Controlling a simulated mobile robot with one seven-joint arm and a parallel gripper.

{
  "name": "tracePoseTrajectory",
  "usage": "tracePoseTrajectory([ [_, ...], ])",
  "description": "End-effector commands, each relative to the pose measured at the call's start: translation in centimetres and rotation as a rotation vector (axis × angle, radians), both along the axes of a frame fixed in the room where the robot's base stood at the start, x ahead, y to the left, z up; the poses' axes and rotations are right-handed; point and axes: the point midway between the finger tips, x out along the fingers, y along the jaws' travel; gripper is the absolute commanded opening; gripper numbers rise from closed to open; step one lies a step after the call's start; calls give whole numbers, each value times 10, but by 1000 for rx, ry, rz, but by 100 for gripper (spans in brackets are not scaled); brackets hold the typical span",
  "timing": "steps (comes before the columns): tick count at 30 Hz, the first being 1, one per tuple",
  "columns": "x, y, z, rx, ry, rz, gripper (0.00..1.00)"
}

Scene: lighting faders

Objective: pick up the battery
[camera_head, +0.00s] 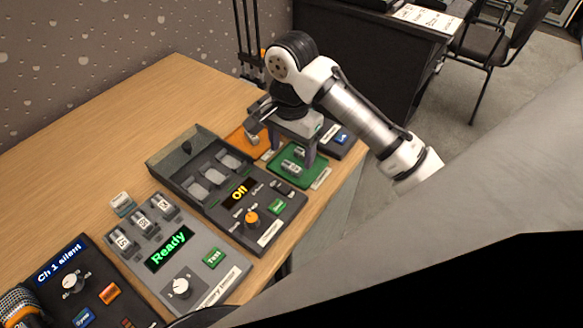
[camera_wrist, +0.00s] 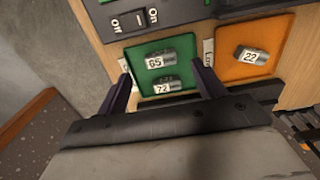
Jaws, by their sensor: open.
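Two batteries lie on a green mat: one marked 65 (camera_wrist: 157,61), which also shows in the head view (camera_head: 291,166), and one marked 72 (camera_wrist: 166,86), nearer my gripper in the wrist view. A third battery, marked 22 (camera_wrist: 251,56), lies on the orange mat; it shows in the head view (camera_head: 252,138). My gripper (camera_head: 291,149) is open above the green mat (camera_head: 313,174). In the wrist view its fingers (camera_wrist: 162,71) stand on both sides of the two green-mat batteries, with nothing held. Whether the fingers touch the mat cannot be told.
The orange mat (camera_head: 238,139) is beside the green one. A switch box (camera_head: 342,138) is at the table's right edge. The table (camera_head: 120,120) is clear at the back left.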

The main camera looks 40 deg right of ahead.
Motion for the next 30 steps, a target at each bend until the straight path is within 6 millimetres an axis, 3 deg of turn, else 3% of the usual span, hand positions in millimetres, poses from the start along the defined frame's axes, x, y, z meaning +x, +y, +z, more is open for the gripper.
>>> tracePoseTrajectory([
  [9, 1, -1, -43, 0, 0, -1, 69],
  [17, 1, -1, -46, 0, 1, -1, 69],
  [28, 2, -1, -46, 0, 0, -1, 22],
  [30, 1, -1, -46, 0, 0, -1, 21],
])
